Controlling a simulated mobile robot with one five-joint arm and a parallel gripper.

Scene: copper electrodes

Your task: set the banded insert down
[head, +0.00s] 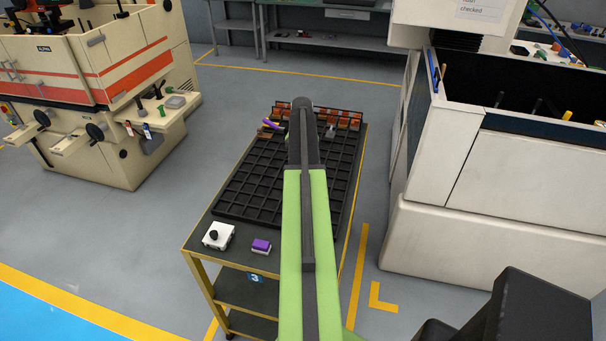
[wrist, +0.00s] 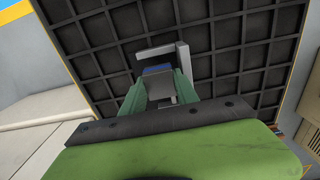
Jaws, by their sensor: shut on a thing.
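In the wrist view my gripper (wrist: 159,80) has its green fingers closed on a grey piece with a blue band, the banded insert (wrist: 158,70). A grey bent part shows just past the band. It is over the black grid tray (wrist: 225,62), whose compartments below look empty. I cannot tell whether the insert touches the tray. In the head view my arm hides the gripper and the insert. The tray (head: 244,196) lies on a cart, with copper-coloured pieces (head: 343,119) in its far rows.
A purple piece (head: 271,125) and a small grey piece (head: 331,131) show near the tray's far end. Large machines stand on both sides.

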